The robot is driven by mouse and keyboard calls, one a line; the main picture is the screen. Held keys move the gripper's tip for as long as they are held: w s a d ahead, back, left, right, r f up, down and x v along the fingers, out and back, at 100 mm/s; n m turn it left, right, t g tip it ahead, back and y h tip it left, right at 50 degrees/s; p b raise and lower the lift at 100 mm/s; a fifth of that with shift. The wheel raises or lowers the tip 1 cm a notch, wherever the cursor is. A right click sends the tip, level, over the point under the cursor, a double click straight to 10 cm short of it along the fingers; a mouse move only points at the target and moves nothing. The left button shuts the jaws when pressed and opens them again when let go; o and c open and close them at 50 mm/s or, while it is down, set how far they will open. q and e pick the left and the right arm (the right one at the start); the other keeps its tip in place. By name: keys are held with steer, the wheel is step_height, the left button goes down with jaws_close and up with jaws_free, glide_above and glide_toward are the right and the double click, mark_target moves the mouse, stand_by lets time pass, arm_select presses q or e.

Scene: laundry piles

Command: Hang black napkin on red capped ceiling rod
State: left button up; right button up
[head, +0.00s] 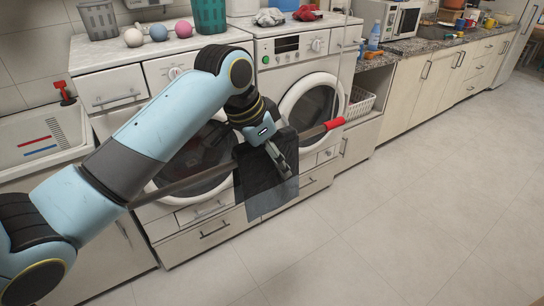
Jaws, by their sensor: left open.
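The black napkin (262,192) is draped over the rod (180,183), with its dark cloth hanging down below it and a thinner-looking lower part. The rod runs slantwise across the view in front of the washing machines and ends in a red cap (334,123) on the right. My left gripper (281,164) is open at the top of the napkin, in front of the cloth. I cannot tell whether its fingers touch the cloth. My arm hides part of the rod. My right gripper is out of view.
Two front-loading machines stand behind the rod; the right one's door (312,101) shows. Balls (157,33) and a teal basket (210,16) stand on the white top. A white wire basket (360,103) is at right. The tiled floor (400,220) is clear.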

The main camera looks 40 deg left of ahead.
arm_select(q)
steer(key=v, duration=1.2)
